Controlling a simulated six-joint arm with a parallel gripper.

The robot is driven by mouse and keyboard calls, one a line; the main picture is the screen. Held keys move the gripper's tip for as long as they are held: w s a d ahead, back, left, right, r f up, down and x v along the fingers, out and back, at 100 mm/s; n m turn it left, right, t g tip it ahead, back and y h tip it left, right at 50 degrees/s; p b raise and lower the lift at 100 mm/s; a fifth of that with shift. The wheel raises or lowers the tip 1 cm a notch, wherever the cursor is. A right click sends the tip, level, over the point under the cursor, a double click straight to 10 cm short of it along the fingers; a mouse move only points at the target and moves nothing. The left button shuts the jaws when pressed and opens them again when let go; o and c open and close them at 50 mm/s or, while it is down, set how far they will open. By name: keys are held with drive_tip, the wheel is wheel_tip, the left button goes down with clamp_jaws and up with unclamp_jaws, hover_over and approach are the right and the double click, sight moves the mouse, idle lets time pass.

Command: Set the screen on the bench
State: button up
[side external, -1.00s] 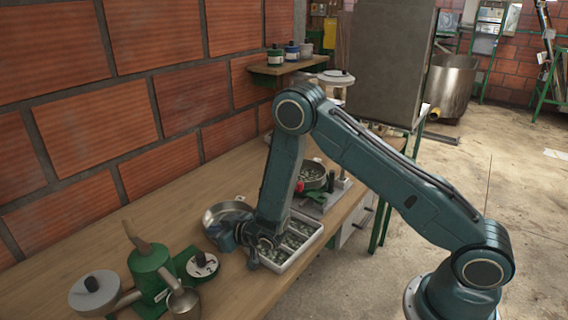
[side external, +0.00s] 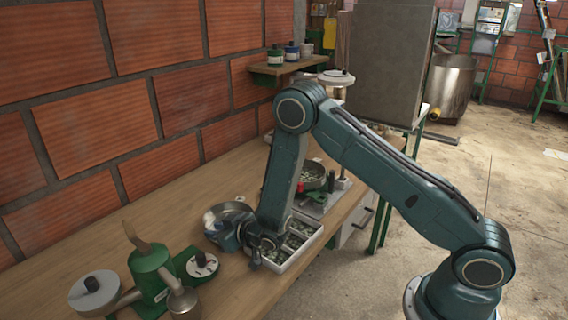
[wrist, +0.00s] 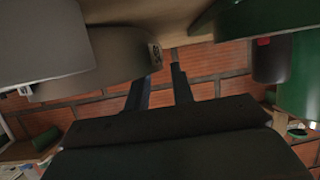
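A round, shallow metal pan, which may be the screen (side external: 232,208), is on the wooden bench (side external: 60,255) at the left of my gripper. A second round pan (side external: 314,173) with pale bits in it sits farther back. My gripper (side external: 253,260) is low at the near side of the first pan, beside a compartment tray. In the wrist view my gripper (wrist: 163,68) shows two dark fingers with a gap and brick wall visible between them. A grey curved body (wrist: 105,62) lies close to the left finger; whether they touch I cannot tell.
The white tray (side external: 284,266) with several compartments is at the bench's front edge. A green hand-cranked device (side external: 150,270) stands at the front left. A wall shelf (side external: 285,68) holds small jars. A large grey box (side external: 385,65) stands behind. Bench along the wall is clear.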

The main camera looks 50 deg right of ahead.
drive_tip(key=shift+v, duration=3.45)
drive_tip(key=shift+r, duration=0.1)
drive_tip(key=shift+w+d+r, duration=0.1)
drive_tip(key=shift+d+r, duration=0.15)
drive_tip(key=shift+r, duration=0.3)
drive_tip(key=s+d+r+m+g+h, duration=0.1)
drive_tip(key=s+d+r+g, duration=0.2)
drive_tip(key=r, duration=0.5)
drive_tip(key=s+d+r+m+h, duration=0.15)
drive_tip(key=s+r, duration=0.25)
drive_tip(key=r, duration=0.4)
drive_tip(key=s+r+g, duration=0.2)
drive_tip(key=s+r, duration=0.2)
drive_tip(key=s, duration=0.8)
drive_tip(key=s+r+n+g+y, duration=0.1)
drive_tip(key=s+r, duration=0.3)
drive_tip(key=s, duration=0.9)
drive_tip(key=shift+d+r+g, duration=0.3)
drive_tip(key=shift+g, duration=0.6)
